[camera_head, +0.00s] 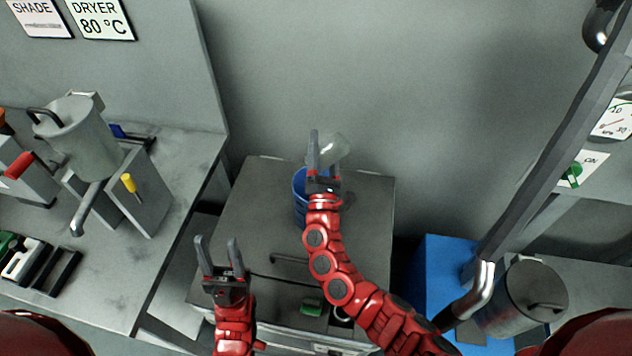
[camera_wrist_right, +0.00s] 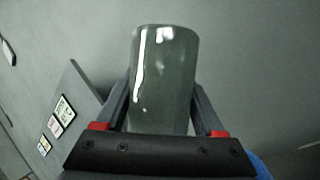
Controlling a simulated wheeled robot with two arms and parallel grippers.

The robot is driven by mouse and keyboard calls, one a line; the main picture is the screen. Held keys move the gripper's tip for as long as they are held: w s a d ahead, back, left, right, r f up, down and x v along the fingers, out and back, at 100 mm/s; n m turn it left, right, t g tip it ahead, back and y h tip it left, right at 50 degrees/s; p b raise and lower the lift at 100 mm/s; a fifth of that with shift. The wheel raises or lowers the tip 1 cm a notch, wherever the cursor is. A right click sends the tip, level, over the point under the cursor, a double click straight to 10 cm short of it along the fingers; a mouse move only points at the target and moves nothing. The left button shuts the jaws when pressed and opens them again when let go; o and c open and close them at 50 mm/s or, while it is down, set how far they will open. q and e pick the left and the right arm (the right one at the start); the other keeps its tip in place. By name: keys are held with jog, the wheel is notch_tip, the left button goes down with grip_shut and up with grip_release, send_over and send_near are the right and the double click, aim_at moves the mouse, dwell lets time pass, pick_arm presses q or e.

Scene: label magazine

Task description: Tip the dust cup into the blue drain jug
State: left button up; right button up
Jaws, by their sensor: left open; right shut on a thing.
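The dust cup (camera_head: 336,148) is a clear grey cup at the back edge of the grey cabinet top. It also fills the middle of the right wrist view (camera_wrist_right: 165,80), between both fingers. My right gripper (camera_head: 323,160) is shut on it, and the cup looks tilted in the head view. The blue drain jug (camera_head: 299,196) stands on the cabinet top just below and left of the cup, partly hidden by my right gripper and wrist. A blue edge shows at the lower right of the wrist view (camera_wrist_right: 261,167). My left gripper (camera_head: 218,246) is open and empty over the cabinet's front left.
The cabinet top (camera_head: 250,215) is mostly bare left of the jug, with a dark handle in front. A left bench (camera_head: 130,290) carries a metal hopper (camera_head: 80,140). A blue box (camera_head: 440,265) and metal canister (camera_head: 525,300) stand at right. A wall rises behind.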

dwell(0.3)
jog(key=m+h, duration=0.1)
jog(key=m, duration=0.1)
jog(key=d+m+h+p, duration=0.1)
jog(key=m, duration=0.1)
jog(key=d+m+g+h, duration=0.1)
jog(key=m+h, duration=0.1)
jog(key=shift+w+d, duration=0.1)
jog(key=shift+f+m, duration=0.3)
jog(key=d+f+m+g+y+b, duration=0.1)
jog(key=d+f+m+g, duration=0.3)
jog(key=m, duration=0.7)
jog(key=d+f+m+g, duration=0.4)
jog(key=d+f+m, duration=0.1)
jog(key=f+m, duration=0.4)
jog(key=shift+w+d+m+g+y+b, duration=0.15)
jog(key=shift+w+m+g+y+b, duration=0.25)
jog(key=shift+m, duration=0.6)
